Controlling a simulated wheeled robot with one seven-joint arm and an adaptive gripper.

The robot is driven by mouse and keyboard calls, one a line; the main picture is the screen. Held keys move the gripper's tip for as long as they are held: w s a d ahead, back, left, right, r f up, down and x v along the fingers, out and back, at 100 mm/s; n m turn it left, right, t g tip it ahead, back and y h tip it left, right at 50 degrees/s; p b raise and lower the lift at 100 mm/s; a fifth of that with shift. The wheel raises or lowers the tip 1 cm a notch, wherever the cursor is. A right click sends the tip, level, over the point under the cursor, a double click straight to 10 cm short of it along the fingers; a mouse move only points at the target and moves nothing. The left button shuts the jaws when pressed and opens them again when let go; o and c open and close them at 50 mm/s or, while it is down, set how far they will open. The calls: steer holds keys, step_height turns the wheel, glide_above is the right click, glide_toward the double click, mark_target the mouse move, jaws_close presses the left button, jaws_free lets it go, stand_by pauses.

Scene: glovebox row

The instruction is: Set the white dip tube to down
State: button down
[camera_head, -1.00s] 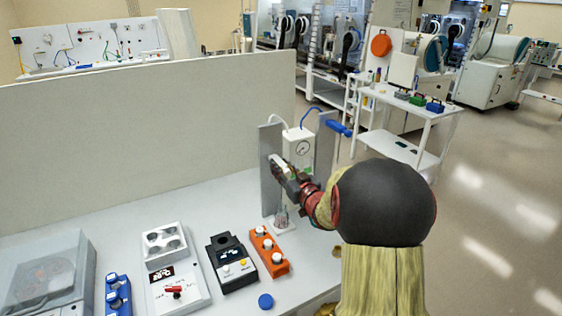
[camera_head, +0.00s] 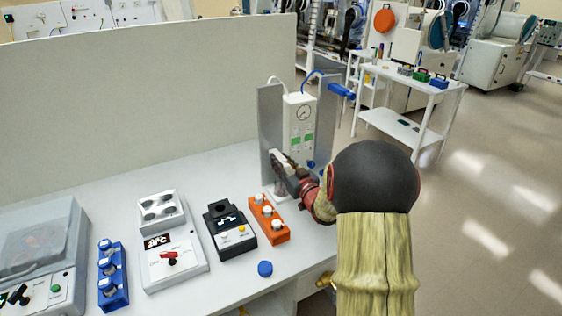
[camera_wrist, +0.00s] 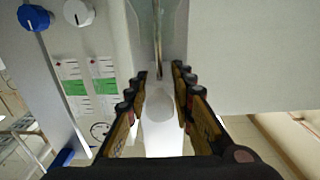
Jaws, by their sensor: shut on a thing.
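The white dip tube (camera_wrist: 159,120) shows in the wrist view between my two fingers, with a thin metal rod (camera_wrist: 158,35) in line with it. My gripper (camera_wrist: 160,100) is shut on the white piece. In the head view, my gripper (camera_head: 279,166) is low at the front of the white gauge unit (camera_head: 300,124), between grey side plates. Only a little of the white piece shows there. A clear vessel (camera_head: 283,191) below is mostly hidden by my gripper, so I cannot tell whether the tube's lower end is inside it.
An orange block with white knobs (camera_head: 268,222), a black device (camera_head: 230,232), a white unit with a red knob (camera_head: 174,258) and a blue block (camera_head: 112,276) stand left of my arm. A blue cap (camera_head: 265,268) lies near the front edge. A partition (camera_head: 140,95) stands behind.

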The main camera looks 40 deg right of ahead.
steer(key=c, duration=1.7)
jaws_free()
steer(key=shift+s, duration=0.1)
steer(key=v, duration=1.1)
steer(key=shift+s, duration=0.4)
